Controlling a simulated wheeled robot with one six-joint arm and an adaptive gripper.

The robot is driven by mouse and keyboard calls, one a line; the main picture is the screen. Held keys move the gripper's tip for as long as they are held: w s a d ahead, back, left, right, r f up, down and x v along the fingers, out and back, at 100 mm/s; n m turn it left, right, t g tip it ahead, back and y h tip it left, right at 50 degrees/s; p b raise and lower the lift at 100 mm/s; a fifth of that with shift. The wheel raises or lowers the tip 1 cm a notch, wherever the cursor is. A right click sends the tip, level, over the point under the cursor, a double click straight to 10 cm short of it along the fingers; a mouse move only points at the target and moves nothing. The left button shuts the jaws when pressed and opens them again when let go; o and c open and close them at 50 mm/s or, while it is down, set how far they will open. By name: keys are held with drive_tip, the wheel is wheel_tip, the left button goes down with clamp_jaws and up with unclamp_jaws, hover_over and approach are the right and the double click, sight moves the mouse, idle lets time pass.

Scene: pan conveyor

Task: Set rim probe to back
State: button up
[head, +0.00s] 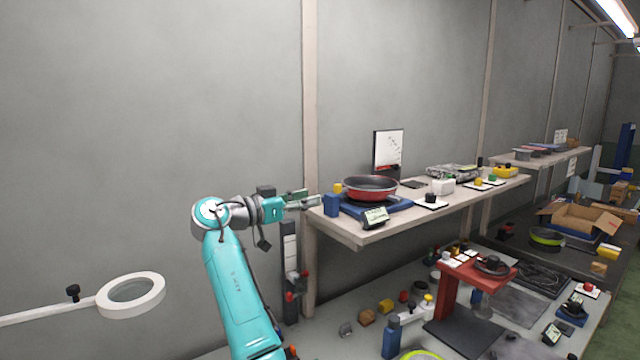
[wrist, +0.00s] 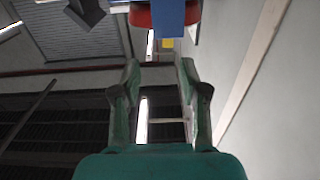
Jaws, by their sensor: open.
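My gripper (head: 308,198) is open and empty, just left of the upper shelf's near end. It also shows in the wrist view (wrist: 160,80), with a clear gap between its fingers. A red pan (head: 371,189) with a dark inside sits on a blue stand (head: 380,209) on that shelf. A blue upright block (head: 331,205) stands at the stand's left end, close to the fingertips. A small yellow piece (head: 338,187) shows just above it. The wrist view shows the block (wrist: 170,15) and yellow piece (wrist: 168,43) beyond the fingers. I cannot tell which part is the rim probe.
A small display (head: 375,217) stands at the front of the shelf (head: 352,238). A white panel (head: 389,150) stands behind the pan. A red stand (head: 447,290) and loose parts crowd the lower bench. A ring lamp (head: 131,294) is at left. The wall is close behind.

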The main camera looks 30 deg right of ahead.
sight(335, 185)
drive_tip(key=d, duration=0.3)
drive_tip(key=w+d+r, duration=0.1)
drive_tip(key=d, duration=0.6)
drive_tip(key=shift+w+d+r, duration=0.25)
drive_tip(key=shift+w+d, duration=0.05)
drive_tip(key=shift+d, duration=0.1)
clamp_jaws()
